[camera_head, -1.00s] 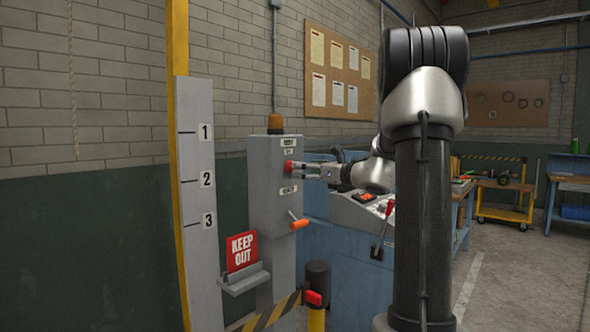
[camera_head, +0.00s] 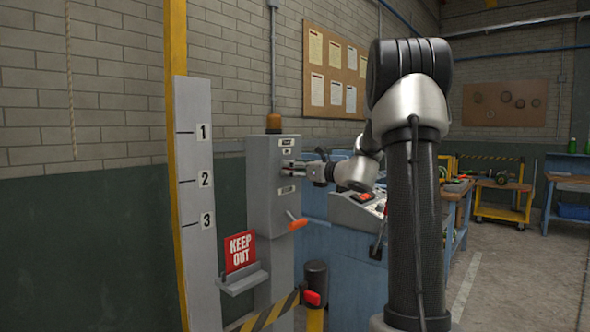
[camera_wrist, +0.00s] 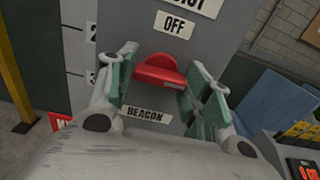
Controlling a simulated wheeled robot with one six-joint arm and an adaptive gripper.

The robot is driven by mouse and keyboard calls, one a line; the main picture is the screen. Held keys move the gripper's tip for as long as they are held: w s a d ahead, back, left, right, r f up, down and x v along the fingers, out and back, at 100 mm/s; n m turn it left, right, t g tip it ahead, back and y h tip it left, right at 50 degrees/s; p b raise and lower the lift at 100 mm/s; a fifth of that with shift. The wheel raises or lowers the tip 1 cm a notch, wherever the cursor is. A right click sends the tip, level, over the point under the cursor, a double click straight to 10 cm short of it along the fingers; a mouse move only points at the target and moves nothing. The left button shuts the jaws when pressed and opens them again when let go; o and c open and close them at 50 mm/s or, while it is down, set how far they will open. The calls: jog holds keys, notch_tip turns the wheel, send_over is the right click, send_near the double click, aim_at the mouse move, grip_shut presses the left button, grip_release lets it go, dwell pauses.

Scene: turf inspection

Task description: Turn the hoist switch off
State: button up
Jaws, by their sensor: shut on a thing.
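The hoist switch is a red knob (camera_wrist: 160,72) on a grey control column (camera_head: 262,185). In the wrist view its bar lies crosswise, roughly parallel to the lettering. An OFF label (camera_wrist: 174,25) is above it, under a partly cut-off label ending in "OIST". My gripper (camera_wrist: 163,82) is shut on the knob, one green-padded finger at each side. In the head view my gripper (camera_head: 291,168) reaches the column's front from the right, and the knob is hidden behind it.
A BEACON label (camera_wrist: 146,115) is below the knob. A blue console (camera_head: 345,250) stands to the right. A striped barrier (camera_head: 270,315) is in front.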

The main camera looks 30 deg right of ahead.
jog(key=shift+n, duration=0.3)
jog(key=shift+f+n, duration=0.1)
jog(key=shift+n, duration=8.5)
jog(key=o, duration=1)
jog(key=v, duration=1.2)
